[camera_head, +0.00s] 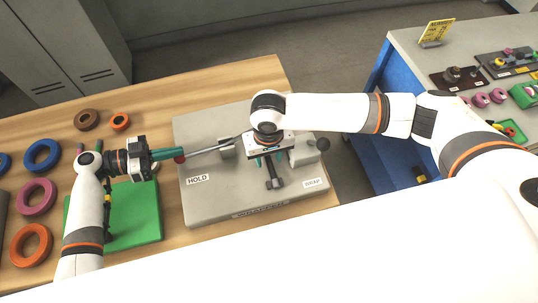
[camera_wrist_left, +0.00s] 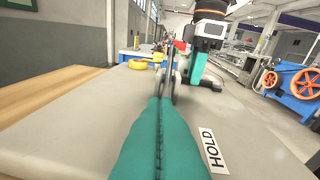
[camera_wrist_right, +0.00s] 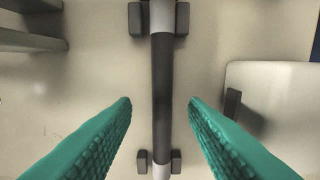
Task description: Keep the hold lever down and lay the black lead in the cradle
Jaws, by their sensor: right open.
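The hold lever is a grey bar (camera_head: 208,148) with a red knob (camera_head: 180,158), beside the HOLD label on the grey board. My left gripper (camera_head: 178,153) is at the knob end; its teal fingers lie together in the left wrist view (camera_wrist_left: 160,105). The knob's exact contact with them is hidden. The black lead (camera_wrist_right: 161,80), a dark rod with grey ends, lies between two pairs of dark posts of the cradle (camera_wrist_right: 137,20). My right gripper (camera_wrist_right: 160,103) is open above it, one finger on each side, apart from the rod. The arm partly hides this in the head view.
The grey board (camera_head: 205,205) sits on a wooden table. A black-knobbed lever (camera_head: 322,144) stands at its right. A green mat (camera_head: 140,225) and several coloured rings (camera_head: 36,196) lie to the left. A blue-sided bench (camera_head: 395,90) stands at the right.

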